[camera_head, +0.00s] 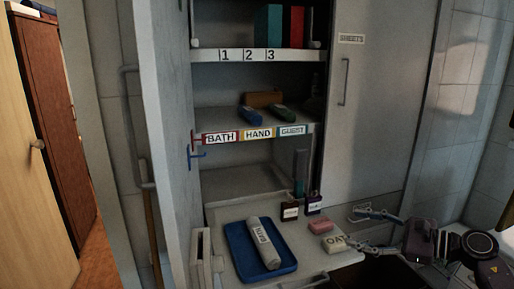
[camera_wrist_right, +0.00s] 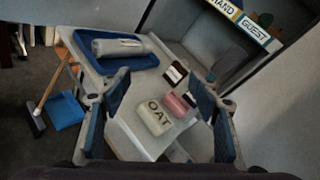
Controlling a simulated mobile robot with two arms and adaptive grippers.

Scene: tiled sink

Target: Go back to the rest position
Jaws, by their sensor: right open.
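My right gripper (camera_head: 352,231) is at the lower right in the head view, with its fingers spread and pointing left toward the counter's right end. In the right wrist view the gripper (camera_wrist_right: 160,98) has its two blue-padded fingers wide apart with nothing held between them. A cream block marked OAT (camera_head: 334,243) lies on the counter close to the lower finger; I cannot tell whether they touch. The OAT block (camera_wrist_right: 154,118) shows beyond and between the fingers in the wrist view. My left gripper is in neither view.
A blue tray (camera_head: 236,258) holds a rolled grey towel (camera_head: 264,243) on the counter (camera_head: 222,213). A pink block (camera_head: 320,227) and two small dark labelled items stand nearby. Shelves labelled BATH, HAND and GUEST (camera_head: 290,130) rise behind. A closed cabinet door (camera_head: 372,120) is at right.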

